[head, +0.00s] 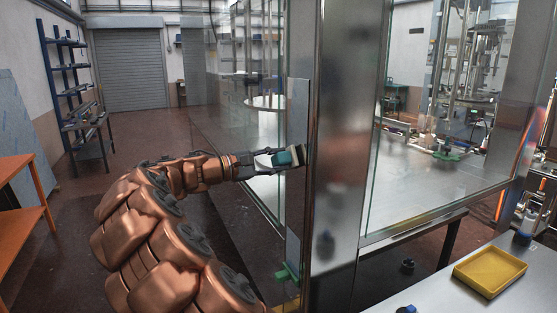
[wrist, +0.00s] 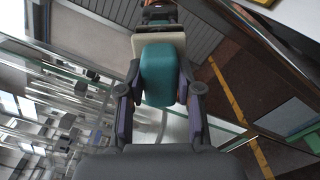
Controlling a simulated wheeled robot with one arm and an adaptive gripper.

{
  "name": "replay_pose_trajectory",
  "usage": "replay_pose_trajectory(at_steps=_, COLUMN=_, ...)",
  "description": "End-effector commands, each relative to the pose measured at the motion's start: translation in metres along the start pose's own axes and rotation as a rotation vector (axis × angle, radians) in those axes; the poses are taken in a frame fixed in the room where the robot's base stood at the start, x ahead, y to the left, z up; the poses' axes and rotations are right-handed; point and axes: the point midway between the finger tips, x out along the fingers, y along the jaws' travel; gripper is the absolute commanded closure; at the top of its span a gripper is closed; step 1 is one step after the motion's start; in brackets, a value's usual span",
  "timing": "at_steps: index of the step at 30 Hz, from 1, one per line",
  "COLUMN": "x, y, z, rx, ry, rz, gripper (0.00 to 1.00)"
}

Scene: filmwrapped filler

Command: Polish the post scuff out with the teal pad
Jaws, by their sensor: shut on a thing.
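My gripper (head: 268,163) is shut on the teal pad (head: 284,159), which has a pale backing and a dark outer end. In the wrist view the teal pad (wrist: 158,75) sits between the two fingers of my gripper (wrist: 160,95). In the head view the pad is up at the left side of the metal post (head: 342,130). I cannot tell whether it touches the post. The scuff is not clearly visible; the face at the pad's end is hidden.
Glass panels (head: 425,120) flank the post, with machinery behind. A yellow tray (head: 490,270) lies on a metal table (head: 445,290) at lower right. An orange bench (head: 20,180) and blue shelf (head: 68,75) stand left. The floor between is open.

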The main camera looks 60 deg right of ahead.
Motion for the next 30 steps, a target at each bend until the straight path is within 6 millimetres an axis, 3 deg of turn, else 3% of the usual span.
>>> replay_pose_trajectory(at_steps=14, x=0.003, y=0.017, z=-0.025, rx=0.001, ry=0.002, rz=0.001, gripper=0.93)
replay_pose_trajectory(at_steps=23, x=0.003, y=0.015, z=-0.022, rx=0.002, ry=0.002, rz=0.002, gripper=0.93)
replay_pose_trajectory(at_steps=30, x=0.005, y=0.005, z=-0.006, rx=0.0, ry=-0.002, rz=0.0, gripper=0.93)
